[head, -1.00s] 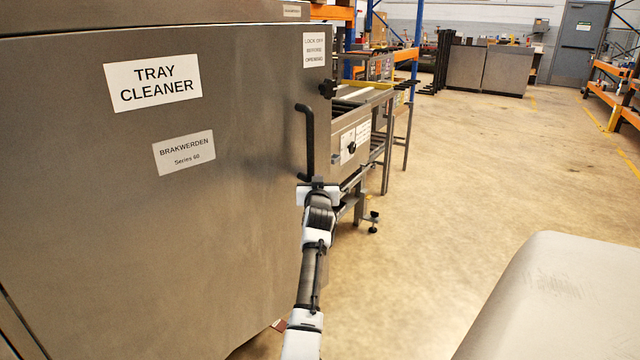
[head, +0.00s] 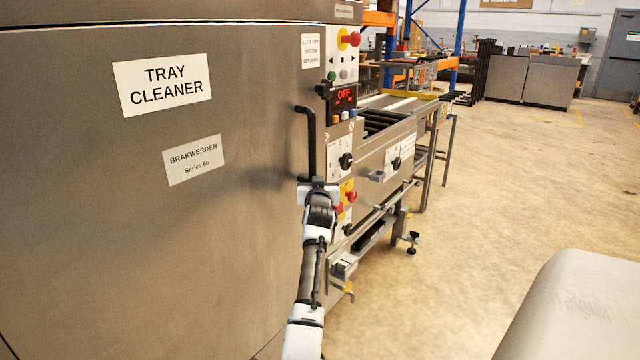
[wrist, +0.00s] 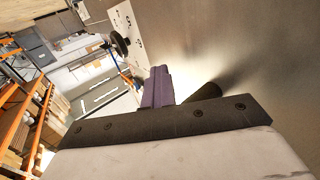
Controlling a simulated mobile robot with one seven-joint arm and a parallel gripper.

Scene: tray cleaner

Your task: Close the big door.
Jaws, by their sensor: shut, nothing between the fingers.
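The big door (head: 90,200) is the large steel panel labelled TRAY CLEANER, filling the left of the head view. Its black bar handle (head: 310,140) stands upright near its right edge. My gripper (head: 318,184) is at the handle's lower end, close against the door face. In the wrist view my gripper's fingers (wrist: 157,88) are together with nothing between them, close to the door surface (wrist: 240,50). A dark cylindrical piece (wrist: 208,92), possibly the handle's end, shows beside them. Whether the gripper touches the handle or door is unclear.
A control panel (head: 342,90) with a lit OFF display and red buttons stands just right of the door edge. A roller conveyor (head: 385,150) runs behind it. A grey rounded surface (head: 575,310) is at lower right. Open floor (head: 490,200) lies to the right.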

